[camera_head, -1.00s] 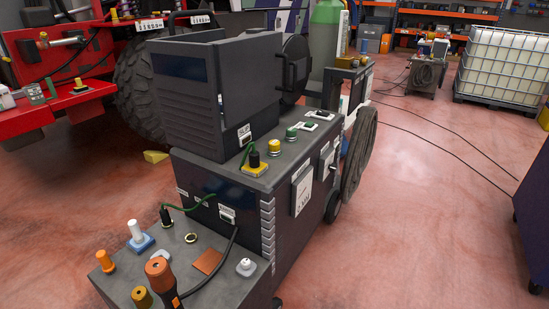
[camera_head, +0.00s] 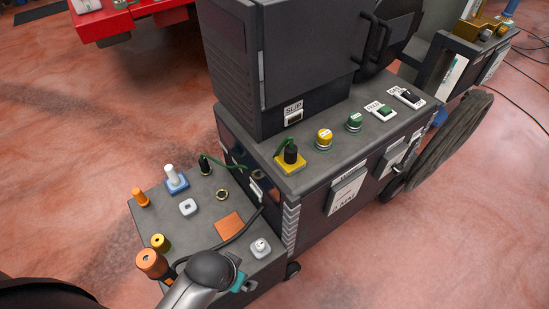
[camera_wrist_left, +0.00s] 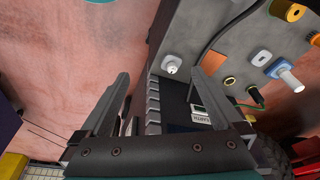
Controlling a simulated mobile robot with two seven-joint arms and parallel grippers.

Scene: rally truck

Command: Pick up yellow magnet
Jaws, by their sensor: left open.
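No object is labelled as the magnet. Yellow candidates on the dark cart's upper deck are a square yellow block (camera_head: 290,162) with a black plug on it and a round yellow knob (camera_head: 324,138). A gold-yellow cylinder (camera_head: 160,243) stands on the lower shelf, and a similar piece shows at the top of the left wrist view (camera_wrist_left: 293,11). My left gripper (camera_wrist_left: 160,72) is open and empty, its fingers apart over the cart's edge. In the head view my left arm reaches over the lower shelf, but its fingertips are not clear. My right gripper is not visible.
The lower shelf (camera_head: 150,215) holds a white knob (camera_head: 260,247), a blue-based white peg (camera_head: 175,180), orange pieces and a black cable. Green and black switches sit further along the deck. A tall dark box (camera_head: 290,50) rises behind; a coiled hose (camera_head: 450,145) hangs right.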

